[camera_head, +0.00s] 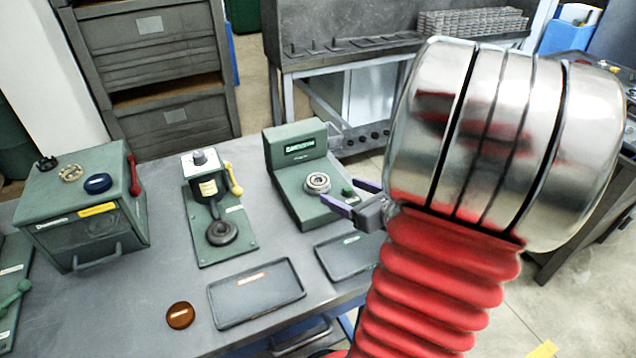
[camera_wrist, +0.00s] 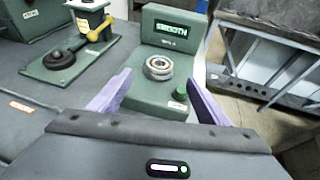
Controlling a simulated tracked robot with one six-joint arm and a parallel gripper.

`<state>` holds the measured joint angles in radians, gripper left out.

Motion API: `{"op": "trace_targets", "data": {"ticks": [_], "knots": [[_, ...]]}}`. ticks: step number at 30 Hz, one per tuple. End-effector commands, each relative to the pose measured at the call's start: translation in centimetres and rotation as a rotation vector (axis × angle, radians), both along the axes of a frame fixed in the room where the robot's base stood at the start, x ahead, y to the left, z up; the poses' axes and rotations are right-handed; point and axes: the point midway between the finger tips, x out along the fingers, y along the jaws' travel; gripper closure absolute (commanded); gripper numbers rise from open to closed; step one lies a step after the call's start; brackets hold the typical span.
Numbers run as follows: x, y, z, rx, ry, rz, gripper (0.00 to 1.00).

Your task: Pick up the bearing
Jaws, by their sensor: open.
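The bearing (camera_head: 317,182) is a metal ring lying flat on the base of a green machine (camera_head: 296,146). My gripper (camera_head: 352,196) is open, with two purple fingers, just to the right of the bearing in the head view. In the wrist view my gripper (camera_wrist: 155,95) has its fingers spread, with the bearing beyond and between their tips. Nothing is between the fingers, and they appear apart from the bearing.
A green button (camera_wrist: 180,93) is on the machine's base near the right finger. A press with a yellow lever (camera_head: 217,205) and a green box (camera_head: 85,205) stand to the left. Two dark trays (camera_head: 257,318) (camera_head: 345,268) and a brown disc (camera_head: 180,315) lie in front.

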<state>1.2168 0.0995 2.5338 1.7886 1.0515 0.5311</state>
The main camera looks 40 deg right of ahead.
Motion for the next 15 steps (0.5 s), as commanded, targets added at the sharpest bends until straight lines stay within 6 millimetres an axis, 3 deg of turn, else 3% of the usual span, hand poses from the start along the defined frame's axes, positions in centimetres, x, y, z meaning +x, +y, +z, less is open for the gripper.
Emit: {"op": "trace_targets", "data": {"ticks": [9,15], "knots": [[3.5,-0.2,-1.3,0.001,0.001,0.005,0.30],[4.6,-0.3,-1.7,0.000,0.001,0.002,0.30]]}}
